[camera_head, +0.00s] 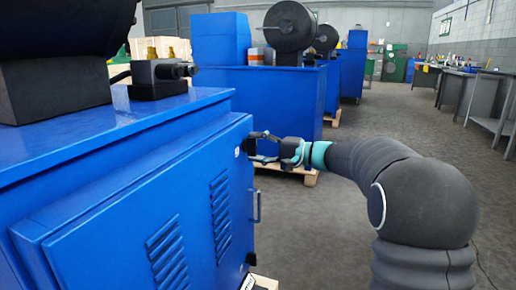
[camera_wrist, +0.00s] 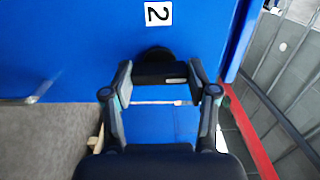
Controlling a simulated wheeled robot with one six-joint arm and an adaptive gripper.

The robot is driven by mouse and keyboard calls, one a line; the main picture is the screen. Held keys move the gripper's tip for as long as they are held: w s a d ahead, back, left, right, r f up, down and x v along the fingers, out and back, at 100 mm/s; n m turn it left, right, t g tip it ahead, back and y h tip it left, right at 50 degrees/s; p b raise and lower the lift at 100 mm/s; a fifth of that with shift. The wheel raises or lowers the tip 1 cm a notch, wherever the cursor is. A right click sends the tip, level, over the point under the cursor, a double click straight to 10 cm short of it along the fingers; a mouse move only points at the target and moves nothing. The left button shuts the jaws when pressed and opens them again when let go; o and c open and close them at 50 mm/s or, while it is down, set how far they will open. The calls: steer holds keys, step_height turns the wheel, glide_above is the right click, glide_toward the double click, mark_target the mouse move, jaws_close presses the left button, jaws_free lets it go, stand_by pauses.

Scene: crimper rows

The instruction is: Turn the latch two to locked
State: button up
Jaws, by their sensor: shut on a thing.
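A blue cabinet door (camera_head: 150,215) fills the left of the head view. A white label with a 2 (camera_wrist: 158,13) marks the spot beside the latch, and the label also shows as a small pale patch in the head view (camera_head: 237,152). The black latch two (camera_wrist: 159,72) sticks out from the blue face just below that label in the wrist view. My gripper (camera_wrist: 160,84) has a finger on each side of the latch and is shut on it. In the head view my gripper (camera_head: 266,148) reaches the upper door edge and largely hides the latch.
A bar handle (camera_head: 256,206) stands out lower on the door edge, with another dark fitting (camera_head: 251,259) near the bottom. More blue machines (camera_head: 262,100) stand behind on pallets. Grey floor (camera_head: 330,225) is open to the right, with workbenches (camera_head: 480,90) beyond.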

stand_by(0.3)
steer(key=o, duration=1.2)
steer(key=shift+a, duration=0.1)
steer(key=shift+c, duration=0.2)
steer(key=shift+d, duration=0.2)
steer(key=shift+s+d, duration=0.15)
steer(key=shift+d, duration=0.15)
steer(key=v, duration=1.1)
steer(key=shift+f, duration=0.1)
